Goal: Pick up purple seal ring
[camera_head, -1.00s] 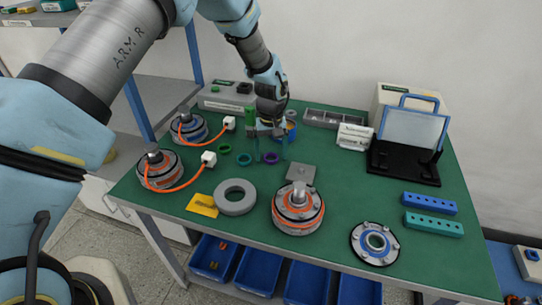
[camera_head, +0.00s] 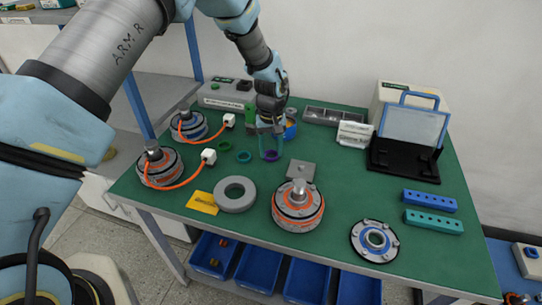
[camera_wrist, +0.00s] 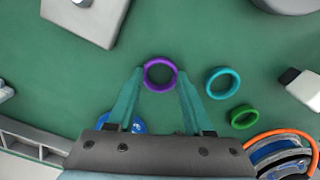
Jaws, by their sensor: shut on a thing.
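The purple seal ring (camera_head: 272,155) is on the green table, at the tips of my gripper (camera_head: 270,151). In the wrist view the purple ring (camera_wrist: 160,74) sits between the two teal fingertips of my gripper (camera_wrist: 160,77), one finger at each side of it. The fingers are shut on the ring's outer sides. Whether the ring touches the table or is slightly raised cannot be told.
A teal ring (camera_head: 244,157) and a green ring (camera_head: 223,146) lie left of the purple ring. A grey square plate (camera_head: 301,170) is to its right. A blue round container (camera_head: 290,130) stands close behind. A large grey ring (camera_head: 235,194) lies in front.

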